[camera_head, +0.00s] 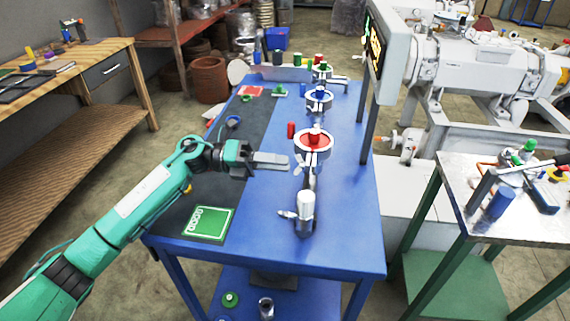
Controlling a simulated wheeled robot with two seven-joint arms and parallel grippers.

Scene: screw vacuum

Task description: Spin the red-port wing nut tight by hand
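I see nothing clearly held, and the finger gap is unclear. My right gripper is not in view.
The blue table (345,220) also carries a blue port (319,99), a green port (322,72) and a grey-white fitting (304,213) in front. A metal-topped table (460,180) stands at right. The table's front right is clear.

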